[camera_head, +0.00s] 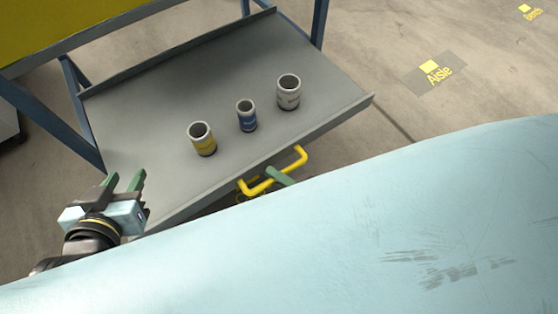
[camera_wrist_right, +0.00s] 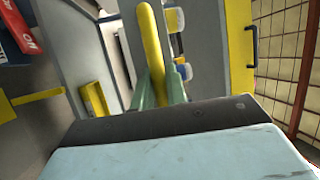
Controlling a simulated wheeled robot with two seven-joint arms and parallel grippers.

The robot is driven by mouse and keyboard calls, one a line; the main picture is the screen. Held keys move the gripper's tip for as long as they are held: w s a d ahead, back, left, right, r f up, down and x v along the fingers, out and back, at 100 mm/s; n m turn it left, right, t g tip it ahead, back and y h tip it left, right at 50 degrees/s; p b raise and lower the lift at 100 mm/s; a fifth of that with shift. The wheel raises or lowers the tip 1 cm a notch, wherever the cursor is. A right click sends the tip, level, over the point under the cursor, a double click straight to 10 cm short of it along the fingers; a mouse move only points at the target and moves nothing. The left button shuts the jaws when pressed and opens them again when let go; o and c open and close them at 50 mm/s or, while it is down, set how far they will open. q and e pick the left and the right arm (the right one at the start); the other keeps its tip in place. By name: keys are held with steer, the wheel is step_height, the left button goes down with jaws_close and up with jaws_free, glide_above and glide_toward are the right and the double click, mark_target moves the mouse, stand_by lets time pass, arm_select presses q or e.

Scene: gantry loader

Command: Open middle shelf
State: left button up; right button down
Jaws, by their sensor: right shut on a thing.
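The grey shelf (camera_head: 190,105) is slid out from the blue-framed rack, with three cans standing upright on it. Its yellow handle (camera_head: 272,172) is on the front edge, and it also shows as a yellow bar in the right wrist view (camera_wrist_right: 149,40). My right gripper (camera_wrist_right: 158,90) is shut on this handle, with a green finger on each side of the bar. In the head view only a green finger of my right gripper (camera_head: 280,176) shows at the handle; my pale blue arm hides the rest. My left gripper (camera_head: 124,181) is open and empty, near the shelf's front left corner.
On the shelf stand a yellow-banded can (camera_head: 203,146), a blue can (camera_head: 246,123) and a grey-white can (camera_head: 288,99), apart from each other. A yellow panel (camera_head: 50,30) is above the shelf. The floor by the Aisle sign (camera_head: 436,75) is clear.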

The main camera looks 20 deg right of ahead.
arm_select(q)
steer(key=shift+d+f, duration=0.1)
arm_select(e)
steer(key=shift+s, duration=0.3)
steer(key=c, duration=1.4)
jaws_free()
steer(key=shift+d, duration=0.1)
